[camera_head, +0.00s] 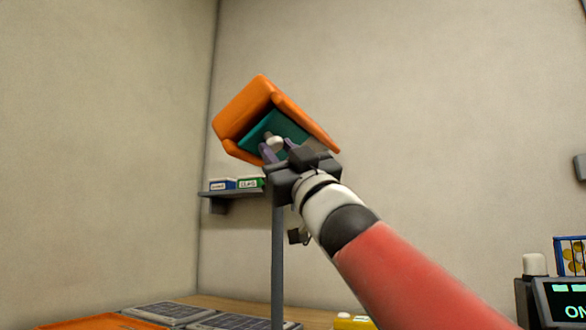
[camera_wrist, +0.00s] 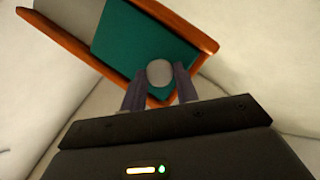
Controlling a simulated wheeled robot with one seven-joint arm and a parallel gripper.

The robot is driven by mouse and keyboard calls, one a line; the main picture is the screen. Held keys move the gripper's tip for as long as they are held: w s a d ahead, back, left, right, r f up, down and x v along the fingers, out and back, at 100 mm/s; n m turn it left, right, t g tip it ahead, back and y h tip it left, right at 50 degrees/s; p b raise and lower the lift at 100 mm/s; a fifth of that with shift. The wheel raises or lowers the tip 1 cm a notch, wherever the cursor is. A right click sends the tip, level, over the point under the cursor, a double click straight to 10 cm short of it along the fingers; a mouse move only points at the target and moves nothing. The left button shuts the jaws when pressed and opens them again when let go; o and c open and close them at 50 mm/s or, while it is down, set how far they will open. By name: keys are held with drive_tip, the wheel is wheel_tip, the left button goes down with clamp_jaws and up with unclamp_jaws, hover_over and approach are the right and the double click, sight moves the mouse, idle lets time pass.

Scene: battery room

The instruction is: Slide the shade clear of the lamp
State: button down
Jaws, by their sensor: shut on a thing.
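The lamp is an orange open-fronted housing (camera_head: 243,106) held high above a grey post (camera_head: 278,255). Its orange rim (camera_wrist: 197,35) also shows in the wrist view. The shade is a teal panel (camera_head: 262,128) inside the housing, and in the wrist view the teal panel (camera_wrist: 125,45) covers the right part of the opening. A pale grey surface (camera_wrist: 70,14) shows to the left of it. A round whitish knob stands on the panel. My gripper (camera_head: 278,148) is shut on this knob, with one finger on each side (camera_wrist: 158,75).
A wall shelf (camera_head: 230,196) with small blue and green boxes is behind the post. Dark panels (camera_head: 165,312) and an orange tray (camera_head: 95,323) lie on the bench below. A device with a lit display (camera_head: 565,300) stands at right.

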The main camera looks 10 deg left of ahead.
drive_tip(key=shift+s+a, duration=0.25)
drive_tip(key=shift+s, duration=0.25)
drive_tip(key=c, duration=1.1)
unclamp_jaws()
drive_tip(key=shift+s, duration=0.15)
drive_tip(key=shift+o, duration=0.2)
drive_tip(key=b+v, duration=0.2)
drive_tip(key=v, duration=0.5)
drive_tip(key=shift+s+d+f+b, duration=0.2)
drive_tip(key=shift+f+b, duration=0.1)
drive_tip(key=shift+b, duration=0.1)
